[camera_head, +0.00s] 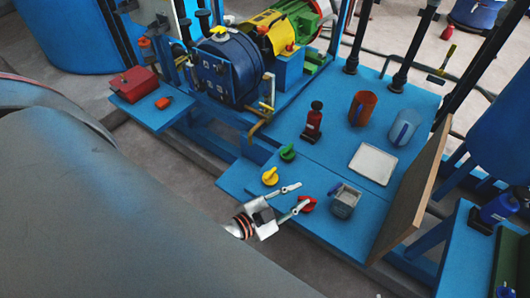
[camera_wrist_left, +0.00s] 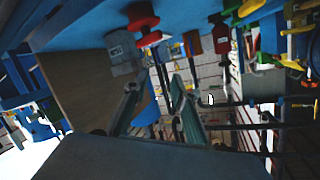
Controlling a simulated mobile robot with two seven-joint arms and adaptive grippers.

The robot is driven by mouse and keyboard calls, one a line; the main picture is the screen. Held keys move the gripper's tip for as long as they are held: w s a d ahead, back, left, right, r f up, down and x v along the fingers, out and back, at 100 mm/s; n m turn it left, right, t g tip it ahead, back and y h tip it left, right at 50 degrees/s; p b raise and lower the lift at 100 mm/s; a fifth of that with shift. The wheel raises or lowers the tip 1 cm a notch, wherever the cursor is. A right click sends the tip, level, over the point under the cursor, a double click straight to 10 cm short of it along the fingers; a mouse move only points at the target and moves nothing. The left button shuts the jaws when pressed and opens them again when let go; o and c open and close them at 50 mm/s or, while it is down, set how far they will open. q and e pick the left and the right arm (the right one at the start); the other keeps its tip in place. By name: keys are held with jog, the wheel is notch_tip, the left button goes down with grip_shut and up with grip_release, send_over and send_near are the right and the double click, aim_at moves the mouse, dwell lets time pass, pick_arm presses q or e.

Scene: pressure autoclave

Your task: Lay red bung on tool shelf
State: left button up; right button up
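The red bung (camera_head: 309,206) lies on the near part of the blue bench (camera_head: 235,180) in the head view. My left gripper (camera_head: 302,193) is open, its two fingers spread apart. One fingertip overlaps the red bung in the picture; I cannot tell whether it touches. The bung is not between the fingers. The left wrist view shows the open fingers (camera_wrist_left: 158,98) with red shapes beyond them. A blue shelf (camera_head: 122,102) at the left holds a red box (camera_head: 134,83) and a small orange-red item (camera_head: 163,103); I cannot tell whether this is the tool shelf. My right gripper is not visible.
A yellow bung (camera_head: 270,177) and a green bung (camera_head: 288,152) lie near the gripper. A grey box (camera_head: 344,203) stands right of the red bung. A brown board (camera_head: 412,195) stands upright at the right.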

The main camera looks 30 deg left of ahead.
pick_arm(q)
jog(key=s+a+f+n+g+y, duration=0.2)
jog(key=s+a+f+n+g, duration=0.1)
jog(key=s+f, duration=0.6)
jog(key=shift+s+a+f+n+g, duration=0.15)
jog(key=shift+a+f+n+g, duration=0.35)
jog(key=shift+n, duration=0.6)
